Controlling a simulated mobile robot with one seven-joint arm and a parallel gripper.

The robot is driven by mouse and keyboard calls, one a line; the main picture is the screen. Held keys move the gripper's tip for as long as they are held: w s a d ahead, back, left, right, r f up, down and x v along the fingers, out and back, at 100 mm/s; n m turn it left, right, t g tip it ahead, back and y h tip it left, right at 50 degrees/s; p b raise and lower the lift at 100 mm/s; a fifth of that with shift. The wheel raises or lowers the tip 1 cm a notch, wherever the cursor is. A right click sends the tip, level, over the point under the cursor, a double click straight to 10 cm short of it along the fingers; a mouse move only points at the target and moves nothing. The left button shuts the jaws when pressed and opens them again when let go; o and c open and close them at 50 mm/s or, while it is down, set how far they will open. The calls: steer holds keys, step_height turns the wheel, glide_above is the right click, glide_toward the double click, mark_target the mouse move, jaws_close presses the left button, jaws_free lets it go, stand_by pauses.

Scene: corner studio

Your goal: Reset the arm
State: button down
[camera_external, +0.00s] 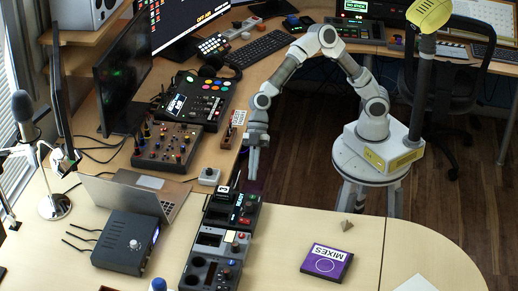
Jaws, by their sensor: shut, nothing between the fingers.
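My gripper (254,164) hangs at the end of my white and grey arm, pointing down. Its fingers are together with nothing between them. It is above the inner edge of the desk, just beyond the far end of a row of dark console units (217,247). I cannot tell its exact height above the desk. My arm arches up and over from its base at the right.
A purple and black "MIXES" box (326,262) and a small pyramid (346,225) lie on the desk. A laptop (139,190), a mixer (166,146) and a pad controller (195,101) stand left of my gripper. A chair (440,85) is behind my base.

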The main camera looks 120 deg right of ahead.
steer(key=s+d+r+m+t+h+b, duration=0.15)
steer(key=s+r+h, duration=0.3)
steer(key=s, duration=0.45)
steer(key=s+d+r+m+h, duration=0.3)
steer(key=s+r, duration=0.3)
steer(key=s, duration=0.3)
steer(key=s+d+f+m+g+p, duration=0.1)
steer(key=s+f+m, duration=0.1)
steer(key=s, duration=0.8)
steer(key=s+d+f+m+g+p, duration=0.1)
steer(key=s+d+f+m, duration=0.1)
steer(key=s, duration=0.8)
step_height(320, 180, up, 17)
steer(key=p, duration=1.6)
step_height(320, 180, down, 29)
steer(key=b, duration=2.9)
steer(key=shift+a+f+y, duration=0.15)
steer(key=shift+y, duration=0.2)
